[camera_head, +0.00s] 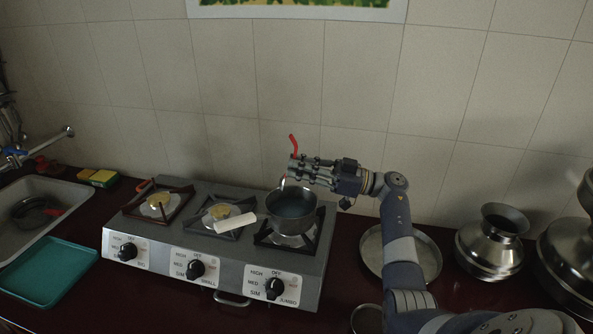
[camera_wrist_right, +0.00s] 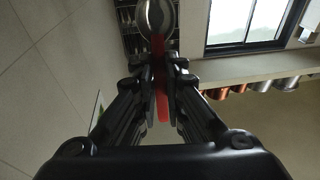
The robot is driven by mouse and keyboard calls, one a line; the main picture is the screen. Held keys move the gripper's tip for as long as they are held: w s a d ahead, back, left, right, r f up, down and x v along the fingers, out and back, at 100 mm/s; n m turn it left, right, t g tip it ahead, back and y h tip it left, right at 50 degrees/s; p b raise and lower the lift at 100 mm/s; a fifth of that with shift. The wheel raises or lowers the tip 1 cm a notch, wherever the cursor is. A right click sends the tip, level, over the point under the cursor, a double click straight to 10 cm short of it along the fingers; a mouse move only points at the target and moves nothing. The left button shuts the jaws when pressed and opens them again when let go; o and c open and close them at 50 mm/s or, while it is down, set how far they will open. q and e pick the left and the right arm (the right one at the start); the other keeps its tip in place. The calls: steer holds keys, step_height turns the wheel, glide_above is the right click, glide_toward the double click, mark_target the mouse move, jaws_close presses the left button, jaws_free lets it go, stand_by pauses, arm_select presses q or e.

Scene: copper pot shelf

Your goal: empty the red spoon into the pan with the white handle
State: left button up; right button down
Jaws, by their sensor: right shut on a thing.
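The pan (camera_head: 292,208) sits on the right burner of the stove, and its white handle (camera_head: 236,222) points left. My right gripper (camera_head: 294,168) is above the pan's back rim, with its arm coming in from the right. It is shut on the red spoon (camera_head: 293,143); a red end sticks up above the fingers and a bit of red shows below them. In the right wrist view the red handle (camera_wrist_right: 161,85) runs between the fingers to a shiny metal bowl (camera_wrist_right: 156,15) at the top. What the spoon holds cannot be told. My left gripper is out of view.
The stove (camera_head: 215,258) has two other burners, both empty. A sink (camera_head: 50,205), a teal tray (camera_head: 48,272) and sponges (camera_head: 98,177) are on the left. A round metal dish (camera_head: 428,262) and metal pots (camera_head: 490,248) stand on the right. The tiled wall is close behind.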

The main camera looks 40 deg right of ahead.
steer(key=t+y+b, duration=0.1)
steer(key=b, duration=0.1)
steer(key=s+d+f+t+y+b, duration=0.1)
steer(key=b, duration=0.1)
steer(key=shift+s+d+f, duration=0.15)
steer(key=shift+d+f, duration=0.05)
steer(key=shift+f, duration=0.05)
stand_by(0.3)
stand_by(0.4)
steer(key=shift+s+d+b, duration=0.1)
steer(key=shift+d+b, duration=0.05)
steer(key=shift+b, duration=0.15)
stand_by(0.8)
